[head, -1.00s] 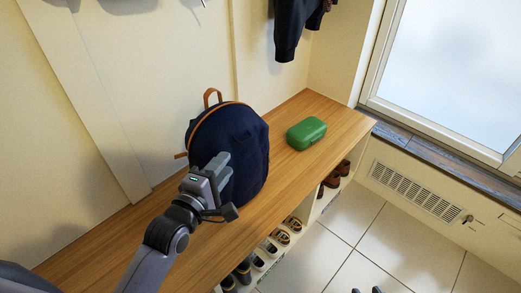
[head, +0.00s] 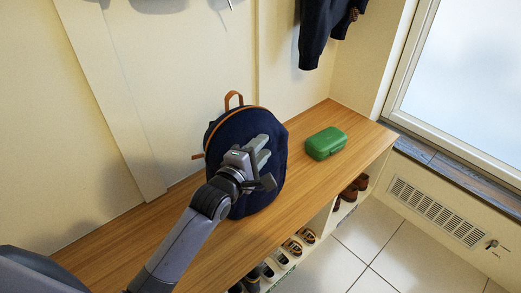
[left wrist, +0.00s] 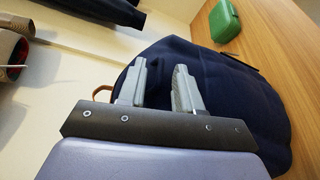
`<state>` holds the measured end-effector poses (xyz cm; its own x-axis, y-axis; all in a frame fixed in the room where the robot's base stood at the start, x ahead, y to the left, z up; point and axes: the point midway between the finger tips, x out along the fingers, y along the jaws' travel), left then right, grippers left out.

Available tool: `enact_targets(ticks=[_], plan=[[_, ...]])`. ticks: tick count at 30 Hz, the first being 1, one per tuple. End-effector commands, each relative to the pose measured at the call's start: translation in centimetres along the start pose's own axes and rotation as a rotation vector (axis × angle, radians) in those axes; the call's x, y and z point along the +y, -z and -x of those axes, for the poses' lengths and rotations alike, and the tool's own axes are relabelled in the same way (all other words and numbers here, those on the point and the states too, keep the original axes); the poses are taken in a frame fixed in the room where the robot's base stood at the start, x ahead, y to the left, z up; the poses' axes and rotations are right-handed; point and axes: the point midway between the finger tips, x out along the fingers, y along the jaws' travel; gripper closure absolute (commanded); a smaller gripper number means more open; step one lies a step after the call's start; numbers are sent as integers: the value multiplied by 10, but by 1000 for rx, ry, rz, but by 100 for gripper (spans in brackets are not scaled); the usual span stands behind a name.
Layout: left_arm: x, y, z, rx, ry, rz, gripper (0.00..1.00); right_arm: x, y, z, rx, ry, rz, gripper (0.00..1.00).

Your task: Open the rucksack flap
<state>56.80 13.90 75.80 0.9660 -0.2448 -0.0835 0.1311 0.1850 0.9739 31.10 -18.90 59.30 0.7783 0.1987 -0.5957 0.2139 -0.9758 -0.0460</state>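The navy rucksack (head: 222,138) stands upright on the wooden bench against the wall. It has an orange-brown top loop (head: 233,97), trim along its upper edge and a small tan tab (head: 197,156) at its left side. Its top looks closed. My left gripper (head: 266,150) is in front of the rucksack's upper front. In the left wrist view, the left gripper (left wrist: 162,70) has its fingers apart, with the navy fabric (left wrist: 225,85) of the rucksack behind them. I cannot tell whether they touch it. My arm hides part of the rucksack's front. My right gripper is not in view.
A green box (head: 326,143) sits on the bench (head: 318,180) to the right of the rucksack. Shoes (head: 293,246) fill cubbies below. A dark jacket (head: 322,35) hangs above. The tiled floor in front is clear.

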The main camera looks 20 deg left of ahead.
Motion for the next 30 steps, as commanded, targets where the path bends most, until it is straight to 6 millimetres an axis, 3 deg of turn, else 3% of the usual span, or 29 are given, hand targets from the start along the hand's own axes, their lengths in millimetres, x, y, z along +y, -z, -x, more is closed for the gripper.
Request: enact_targets(ticks=[6, 7, 9, 10, 30], plan=[[0, 0, 0, 0, 0, 0, 66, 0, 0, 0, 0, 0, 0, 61], [0, 0, 0, 0, 0, 0, 73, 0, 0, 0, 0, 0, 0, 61], [0, 0, 0, 0, 0, 0, 95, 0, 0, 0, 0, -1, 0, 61], [0, 0, 0, 0, 1, 0, 100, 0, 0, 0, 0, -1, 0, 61], [-3, 0, 0, 1, 7, 4, 100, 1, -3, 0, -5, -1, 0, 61]])
